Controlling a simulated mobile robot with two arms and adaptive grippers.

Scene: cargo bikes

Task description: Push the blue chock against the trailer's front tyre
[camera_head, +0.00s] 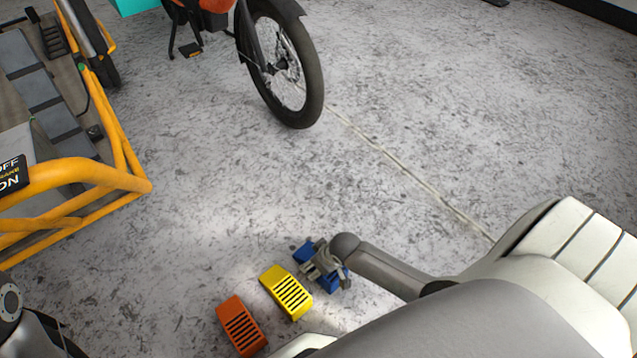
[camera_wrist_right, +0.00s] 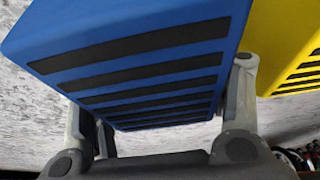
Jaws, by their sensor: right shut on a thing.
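The blue chock (camera_head: 304,251) is on or just above the grey floor in the head view, partly hidden by my right gripper (camera_head: 325,265). In the right wrist view the blue chock (camera_wrist_right: 140,60), with black ribs, sits between the two fingers of my right gripper (camera_wrist_right: 165,125), which is shut on it. The yellow-framed trailer (camera_head: 75,175) stands at the left, cut off by the picture edge. A dark tyre (camera_head: 108,70) shows on its far side; I cannot tell whether it is the front one. My left gripper is not in view.
A yellow chock (camera_head: 287,292) lies just left of the blue one, and an orange chock (camera_head: 242,325) lies beyond it. A bike's front wheel (camera_head: 287,65) stands at the top centre. Floor (camera_head: 215,170) between trailer, bike and chocks is clear.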

